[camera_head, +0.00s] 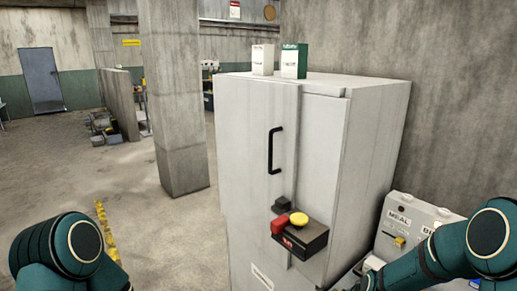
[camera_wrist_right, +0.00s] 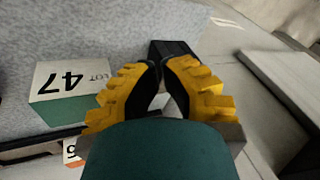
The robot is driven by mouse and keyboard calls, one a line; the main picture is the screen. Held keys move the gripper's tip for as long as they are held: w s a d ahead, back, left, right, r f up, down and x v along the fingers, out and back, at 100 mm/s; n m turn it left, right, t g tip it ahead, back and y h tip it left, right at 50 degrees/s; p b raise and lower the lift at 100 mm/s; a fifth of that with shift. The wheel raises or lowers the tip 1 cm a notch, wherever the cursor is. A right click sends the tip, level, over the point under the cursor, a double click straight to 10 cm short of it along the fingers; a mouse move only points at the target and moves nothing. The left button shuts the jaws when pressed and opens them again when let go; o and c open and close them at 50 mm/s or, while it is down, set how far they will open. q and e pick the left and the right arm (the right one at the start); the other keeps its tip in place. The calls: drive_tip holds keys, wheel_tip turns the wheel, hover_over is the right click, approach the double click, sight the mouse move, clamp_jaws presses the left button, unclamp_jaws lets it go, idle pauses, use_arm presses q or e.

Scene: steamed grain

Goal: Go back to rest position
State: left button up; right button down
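The task names no object. In the head view my left arm comes in at the lower left, and its gripper is outside the picture. My right arm reaches in from the lower right, in front of the grey machine beside the cabinet; its gripper cannot be made out there. In the right wrist view my right gripper (camera_wrist_right: 163,68) has its yellow-ridged black fingers drawn close together at the tips. Nothing shows held between them. A dark block (camera_wrist_right: 172,47) lies just beyond the tips; I cannot tell whether they touch it.
A tall pale cabinet (camera_head: 245,135) with a black handle stands ahead. It bears a control box (camera_head: 303,240) with a yellow button. Two cartons (camera_head: 293,62) stand on top. A grey machine marked MEAL (camera_head: 437,217) is at right. A LOT 47 box (camera_wrist_right: 68,90) shows in the wrist view. Open floor lies left.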

drive_tip(key=s+a+f+n+g, duration=0.1)
drive_tip(key=s+a+f, duration=0.2)
drive_tip(key=s, duration=0.3)
drive_tip(key=s+a+f+n+y+b, duration=0.1)
drive_tip(key=s+a+f, duration=0.3)
drive_tip(key=s+a, duration=0.2)
drive_tip(key=s+a+f+n+g+y, duration=0.1)
drive_tip(key=s+a+f+n, duration=0.1)
drive_tip(key=s+a, duration=0.3)
drive_tip(key=shift+s+a+f+g, duration=0.15)
drive_tip(key=shift+s+f+g, duration=0.15)
drive_tip(key=shift+s+f, duration=0.7)
drive_tip(key=shift+s+r, duration=0.3)
